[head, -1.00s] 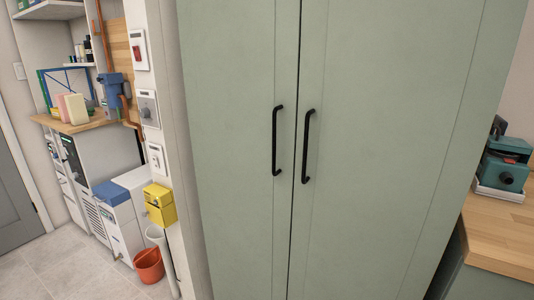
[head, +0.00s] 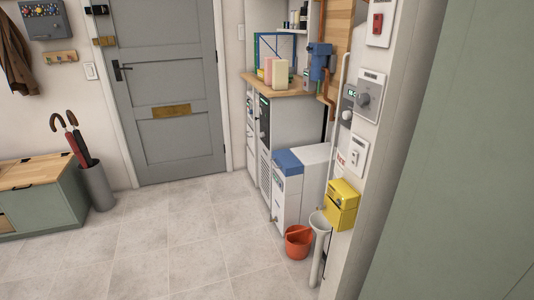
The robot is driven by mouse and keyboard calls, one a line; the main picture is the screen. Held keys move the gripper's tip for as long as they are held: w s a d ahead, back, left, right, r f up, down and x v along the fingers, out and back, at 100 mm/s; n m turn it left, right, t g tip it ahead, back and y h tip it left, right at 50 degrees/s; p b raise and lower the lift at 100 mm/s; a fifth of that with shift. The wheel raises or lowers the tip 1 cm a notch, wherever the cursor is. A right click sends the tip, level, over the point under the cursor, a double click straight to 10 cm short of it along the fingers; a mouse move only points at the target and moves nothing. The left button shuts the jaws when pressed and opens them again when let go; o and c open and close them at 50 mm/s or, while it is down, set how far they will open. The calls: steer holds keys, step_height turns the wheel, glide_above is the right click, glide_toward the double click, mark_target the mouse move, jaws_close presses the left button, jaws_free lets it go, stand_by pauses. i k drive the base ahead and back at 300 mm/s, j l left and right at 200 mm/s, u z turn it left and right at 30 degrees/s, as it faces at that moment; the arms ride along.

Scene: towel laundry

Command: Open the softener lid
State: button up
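I cannot make out for sure a softener lid in the head view. A white, boxy unit with a blue top (head: 288,162) stands low against the wall, right of the middle; its blue top looks flat and closed. I cannot tell whether this is the softener. A blue filter-like housing (head: 320,62) is fixed above, beside copper pipes. My gripper is not in view.
A yellow box (head: 341,203), a red bucket (head: 298,242) and a white standpipe (head: 319,235) are near the wall. A green cabinet (head: 460,180) fills the right side. A grey door (head: 160,95) stands behind. The tiled floor (head: 190,240) at left is clear.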

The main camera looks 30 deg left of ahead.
mark_target(289, 165)
steer(key=i+j+u, duration=0.2)
steer(key=i+u, duration=0.55)
steer(key=u, duration=0.15)
steer(key=i+u, duration=0.7)
steer(key=i, duration=1.5)
steer(key=i+j, duration=0.1)
steer(key=i, duration=0.4)
steer(key=z, duration=0.05)
